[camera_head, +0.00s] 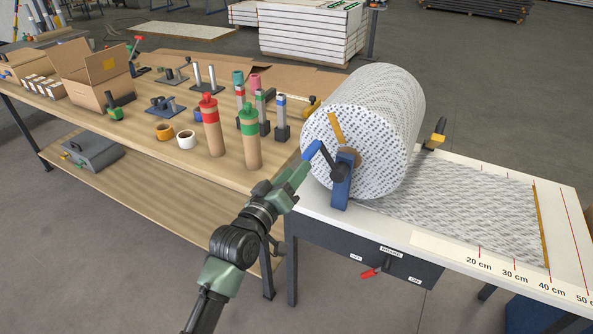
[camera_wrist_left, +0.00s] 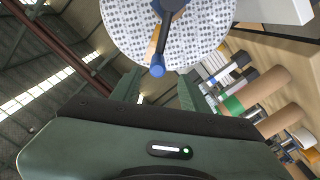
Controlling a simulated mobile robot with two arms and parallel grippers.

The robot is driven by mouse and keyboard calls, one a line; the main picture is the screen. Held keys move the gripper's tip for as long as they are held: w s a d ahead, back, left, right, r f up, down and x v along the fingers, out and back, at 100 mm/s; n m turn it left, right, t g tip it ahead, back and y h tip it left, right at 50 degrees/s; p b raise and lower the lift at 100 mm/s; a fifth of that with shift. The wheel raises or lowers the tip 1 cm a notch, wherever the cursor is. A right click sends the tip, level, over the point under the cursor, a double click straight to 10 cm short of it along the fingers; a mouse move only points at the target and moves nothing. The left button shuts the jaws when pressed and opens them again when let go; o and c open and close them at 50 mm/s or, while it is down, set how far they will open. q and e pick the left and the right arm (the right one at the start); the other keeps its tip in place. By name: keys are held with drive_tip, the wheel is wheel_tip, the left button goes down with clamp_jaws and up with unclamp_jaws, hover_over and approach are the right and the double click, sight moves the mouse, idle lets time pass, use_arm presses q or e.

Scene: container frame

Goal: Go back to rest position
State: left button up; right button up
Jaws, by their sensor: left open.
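My left gripper (camera_head: 298,172) is open. It is at the left end of the roll, close to the blue crank handle (camera_head: 312,150). In the left wrist view the open fingers of my left gripper (camera_wrist_left: 157,82) point toward the blue-tipped crank handle (camera_wrist_left: 157,69), which shows in line with the gap between the fingertips. I cannot tell whether they touch it. The large patterned roll (camera_head: 375,125) sits in a blue bracket (camera_head: 342,185) on the white bench. My right gripper is not in view.
A patterned sheet (camera_head: 460,205) lies flat from the roll along the white bench (camera_head: 425,243) with cm marks. The wooden table (camera_head: 140,130) on the left holds cardboard boxes (camera_head: 92,75), tape rolls (camera_head: 186,139), and red-topped (camera_head: 211,125) and green-topped tubes (camera_head: 251,137).

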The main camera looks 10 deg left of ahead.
use_arm(q)
wheel_tip(320, 180, down, 20)
drive_tip(key=s+a+r+g+y, duration=0.1)
drive_tip(key=s+a+g+y, duration=0.1)
drive_tip(key=g, duration=0.1)
drive_tip(key=s+a+f+m+g+y, duration=0.15)
drive_tip(key=s+f, duration=0.25)
drive_tip(key=f, duration=0.4)
drive_tip(key=s+a+f+g, duration=0.1)
drive_tip(key=s+f+g, duration=0.1)
drive_tip(key=s+f, duration=0.4)
drive_tip(key=s+a+f+m+g, duration=0.1)
drive_tip(key=s+f+g, duration=0.15)
drive_tip(key=f, duration=0.65)
drive_tip(key=s+a+f+m+g+y, duration=0.1)
drive_tip(key=s+a+f+g, duration=0.1)
drive_tip(key=s+f, duration=0.7)
drive_tip(key=s+a+f+m+g, duration=0.15)
drive_tip(key=s+f, duration=0.45)
drive_tip(key=s, duration=0.6)
drive_tip(key=s+a+f+g, duration=0.2)
drive_tip(key=s+f, duration=0.1)
drive_tip(key=s, duration=0.7)
drive_tip(key=s+a+f+m+g+y, duration=0.1)
drive_tip(key=s+a+f, duration=0.1)
drive_tip(key=s, duration=0.8)
drive_tip(key=shift+f+m+g, duration=0.3)
drive_tip(key=shift+f+g, duration=0.05)
drive_tip(key=shift+f, duration=0.2)
drive_tip(key=shift+w, duration=0.1)
